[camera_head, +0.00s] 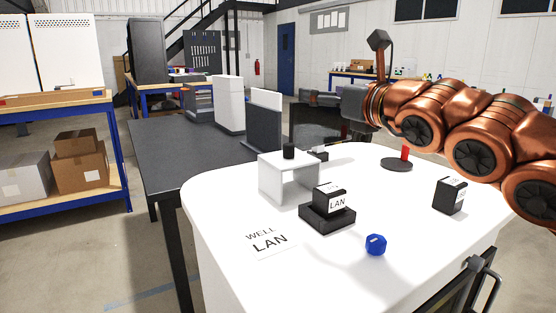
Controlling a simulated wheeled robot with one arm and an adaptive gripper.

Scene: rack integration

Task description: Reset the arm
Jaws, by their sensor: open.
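My copper-coloured arm reaches in from the right edge above the white table (215,205). My gripper (325,103) is at the arm's left end, dark and small in the picture, over the far side of the table. It is open, and I see nothing held in it. The fingers are hard to make out against the dark background. A dark camera-like part of mine stands up above the wrist.
A dark table (185,150) adjoins at left.

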